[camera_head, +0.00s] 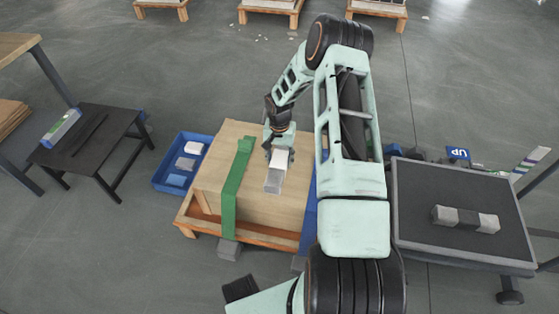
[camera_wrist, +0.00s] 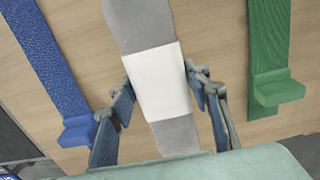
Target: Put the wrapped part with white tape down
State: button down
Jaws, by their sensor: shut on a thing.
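The wrapped part with white tape is a long grey bar with a white band around its middle. In the head view the part (camera_head: 273,182) is at my gripper (camera_head: 279,152), over the top of a large wooden box (camera_head: 222,165). In the wrist view the part (camera_wrist: 160,80) runs lengthwise between the fingers of my gripper (camera_wrist: 170,98). The fingers are shut on it at the white tape. I cannot tell whether the part touches the box top beneath it.
A green strap (camera_head: 236,185) and a blue strap (camera_head: 310,205) cross the box, either side of the part. A blue bin (camera_head: 160,178) with several wrapped pieces stands left. A dark-topped cart (camera_head: 425,190) at right carries another grey part with a dark band (camera_head: 467,219). A black table (camera_head: 85,150) stands far left.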

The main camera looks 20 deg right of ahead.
aim_at(279, 159)
jog(key=shift+f, duration=0.15)
jog(key=c, duration=1)
grip_release()
jog(key=shift+c, duration=0.2)
notch_tip(279, 159, up, 12)
jog(key=p, duration=0.4)
jog(key=shift+r, duration=0.2)
